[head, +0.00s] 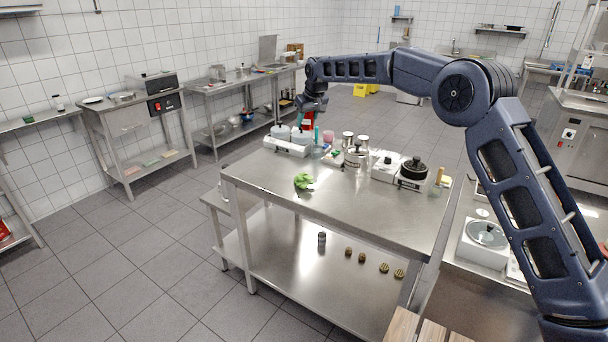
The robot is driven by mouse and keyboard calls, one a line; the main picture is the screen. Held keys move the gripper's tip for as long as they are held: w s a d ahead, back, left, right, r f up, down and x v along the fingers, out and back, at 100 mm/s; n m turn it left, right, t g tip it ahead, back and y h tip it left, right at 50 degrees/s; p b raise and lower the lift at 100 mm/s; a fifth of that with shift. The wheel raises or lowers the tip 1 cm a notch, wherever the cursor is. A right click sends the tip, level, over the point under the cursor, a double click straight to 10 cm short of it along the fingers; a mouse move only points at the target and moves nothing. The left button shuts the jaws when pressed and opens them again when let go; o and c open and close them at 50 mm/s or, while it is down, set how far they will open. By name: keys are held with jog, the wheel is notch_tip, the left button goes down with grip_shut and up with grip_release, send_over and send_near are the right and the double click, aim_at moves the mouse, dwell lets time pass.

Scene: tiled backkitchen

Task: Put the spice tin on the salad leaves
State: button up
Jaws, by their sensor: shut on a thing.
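The salad leaves (303,181) are a small bright green clump on the left part of the steel table (262,178). My gripper (309,111) is beyond the leaves, above the far left part of the table, and points down. It is shut on a small red thing (307,124), which I take to be the spice tin. The tin is small here and partly hidden by the fingers. It looks raised above the tabletop and apart from the leaves.
A white double-topped appliance (288,146) stands at the table's far left. Metal-topped jars (348,139), a white scale (386,166) and a black pot (413,170) stand along the back to the right. The table's front middle is clear. Several small items lie on its lower shelf (290,262).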

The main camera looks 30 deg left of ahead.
aim_at(300, 173)
jog(key=shift+s+a+r, duration=0.3)
jog(key=shift+s, duration=0.35)
jog(key=shift+s+a, duration=0.15)
jog(key=shift+s, duration=0.15)
notch_tip(300, 173, down, 20)
jog(key=shift+s+r, duration=0.1)
jog(key=o, duration=1)
jog(key=v, duration=1.2)
